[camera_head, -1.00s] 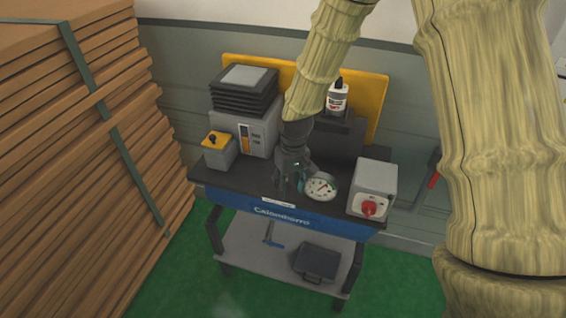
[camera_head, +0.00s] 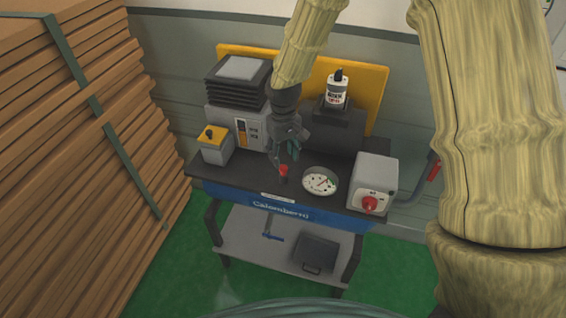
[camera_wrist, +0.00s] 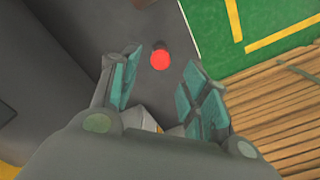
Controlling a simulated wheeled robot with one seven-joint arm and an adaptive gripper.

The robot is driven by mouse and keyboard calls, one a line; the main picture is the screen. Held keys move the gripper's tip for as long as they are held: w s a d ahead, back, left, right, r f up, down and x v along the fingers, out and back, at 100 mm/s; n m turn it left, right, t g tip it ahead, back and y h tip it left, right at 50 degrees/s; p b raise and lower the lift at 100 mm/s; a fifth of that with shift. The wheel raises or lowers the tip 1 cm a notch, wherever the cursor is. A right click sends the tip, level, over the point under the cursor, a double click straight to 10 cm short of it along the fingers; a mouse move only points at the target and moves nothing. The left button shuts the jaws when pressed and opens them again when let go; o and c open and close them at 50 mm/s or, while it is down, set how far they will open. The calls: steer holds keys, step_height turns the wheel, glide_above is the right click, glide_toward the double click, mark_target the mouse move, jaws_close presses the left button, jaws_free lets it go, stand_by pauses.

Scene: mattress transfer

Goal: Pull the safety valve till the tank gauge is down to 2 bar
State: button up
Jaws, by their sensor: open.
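The round white tank gauge (camera_head: 320,181) lies on the dark bench top. Its needle shows, but the scale is too small to read. A small red-topped part (camera_head: 284,171), which looks like the safety valve, stands just left of the gauge. Its red top (camera_wrist: 160,60) shows in the wrist view, ahead of my fingers and apart from them. My gripper (camera_head: 287,155) is open and empty, pointing down just above and behind the red top. In the wrist view my gripper (camera_wrist: 155,85) has its teal pads spread to either side.
A grey box with a red knob (camera_head: 369,203) stands right of the gauge. At the left are a small box with a yellow top (camera_head: 214,146) and a grey unit (camera_head: 238,125). A white bottle (camera_head: 338,92) stands behind. Stacked boards (camera_head: 70,170) fill the left side.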

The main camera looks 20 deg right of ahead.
mark_target(283, 168)
steer(key=shift+f+p, duration=0.6)
steer(key=shift+f, duration=1.95)
steer(key=shift+c, duration=0.3)
steer(key=shift+r, duration=0.1)
jaws_close()
